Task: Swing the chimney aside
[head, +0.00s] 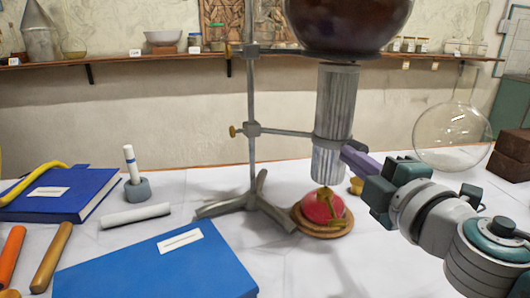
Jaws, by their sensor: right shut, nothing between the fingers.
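The chimney (337,100) is a grey ribbed upright cylinder with a smoother lower end. A side arm of the metal stand (251,90) reaches it. It hangs between a large dark round vessel (345,22) above and a red rounded object (322,206) on a round wooden base below. My right gripper (350,157) comes in from the right, shut and empty. Its purple fingers are at the right side of the chimney's lower part; I cannot tell whether they touch it. My left gripper is not in view.
A clear round flask (452,136) stands at the right beside dark brown blocks (511,154). Blue books (157,268), a white marker in a grey holder (137,188) and a white roll (135,216) lie at the left. A shelf (110,60) runs along the wall.

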